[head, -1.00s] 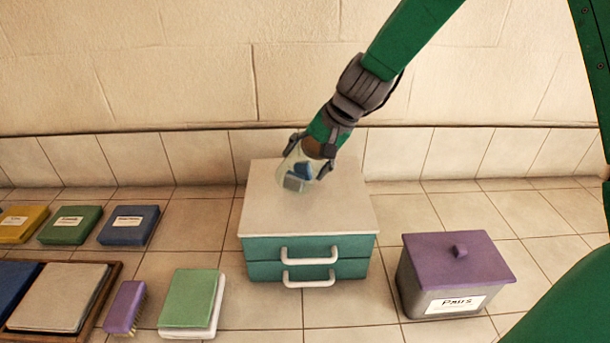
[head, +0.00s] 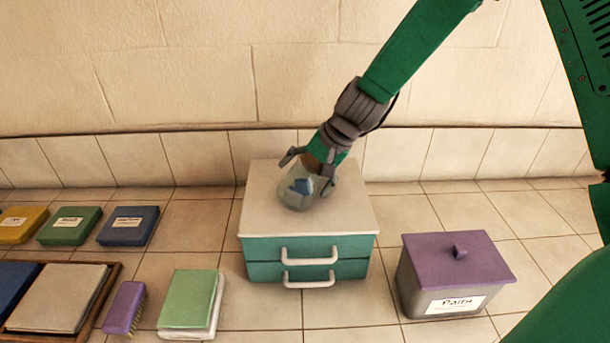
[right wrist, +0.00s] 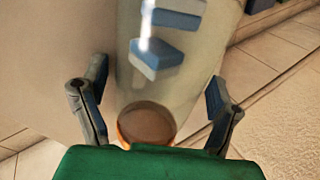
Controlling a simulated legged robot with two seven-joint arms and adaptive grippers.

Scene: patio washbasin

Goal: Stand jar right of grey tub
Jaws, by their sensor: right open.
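The glass jar (head: 298,192) has a brown lid and blue and grey pieces inside. It is on top of the small drawer chest (head: 345,212). My right gripper (head: 310,170) is open, its fingers apart on both sides of the jar's lid end. In the right wrist view the jar (right wrist: 180,85) lies between the open fingers (right wrist: 158,95), with clear gaps on both sides of the brown lid. The grey tub (head: 420,285) with a purple lid and a paper label stands on the tiles right of the chest. My left gripper is not in view.
A green and white stack (head: 190,298), a purple brush (head: 125,307) and a wooden tray (head: 112,283) are at the front left. Yellow, green and blue boxes (head: 128,225) stand behind them. A tiled wall runs along the back. Tiles right of the tub are partly hidden by my arm.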

